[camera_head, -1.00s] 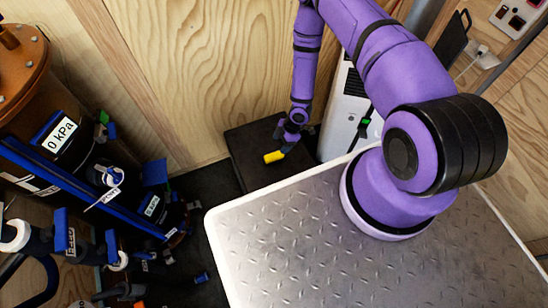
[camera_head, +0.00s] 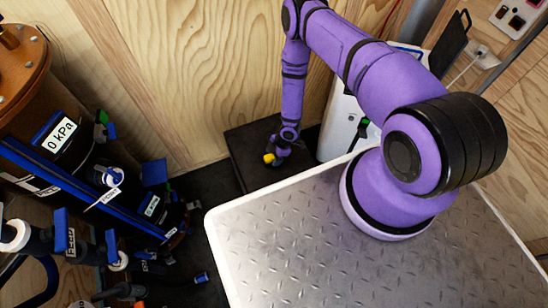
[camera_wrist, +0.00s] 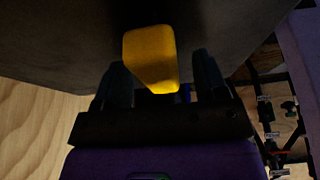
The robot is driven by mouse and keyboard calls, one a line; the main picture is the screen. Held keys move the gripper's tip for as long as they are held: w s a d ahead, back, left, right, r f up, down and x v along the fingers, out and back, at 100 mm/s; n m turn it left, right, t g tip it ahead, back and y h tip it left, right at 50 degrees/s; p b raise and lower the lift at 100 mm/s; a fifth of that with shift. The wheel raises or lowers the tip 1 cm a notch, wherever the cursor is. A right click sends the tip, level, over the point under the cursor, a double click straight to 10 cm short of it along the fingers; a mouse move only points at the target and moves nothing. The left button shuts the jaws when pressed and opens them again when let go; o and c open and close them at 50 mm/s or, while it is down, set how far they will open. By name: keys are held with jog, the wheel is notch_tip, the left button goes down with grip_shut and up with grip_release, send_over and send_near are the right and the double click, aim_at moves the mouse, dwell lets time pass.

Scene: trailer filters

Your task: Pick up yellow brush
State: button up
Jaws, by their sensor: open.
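The yellow brush (camera_head: 269,158) shows as a small yellow block at my gripper, over the dark box by the wooden wall. In the wrist view the yellow brush (camera_wrist: 152,57) lies just ahead of and partly between the two dark fingers. My gripper (camera_head: 279,157) points down at it. In the wrist view my gripper (camera_wrist: 163,80) is open, with a finger on each side of the brush and a gap visible at the right. The brush's far side is hidden, and I cannot tell whether a finger touches it.
The dark box (camera_head: 243,151) stands against the wooden wall (camera_head: 180,70). A white appliance (camera_head: 342,125) is close on its right. A metal tread-plate top (camera_head: 300,240) lies in front. Pipes and a filter vessel (camera_head: 30,80) crowd the left.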

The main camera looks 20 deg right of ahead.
jog(key=shift+f, duration=0.25)
dwell(0.5)
jog(key=c, duration=1)
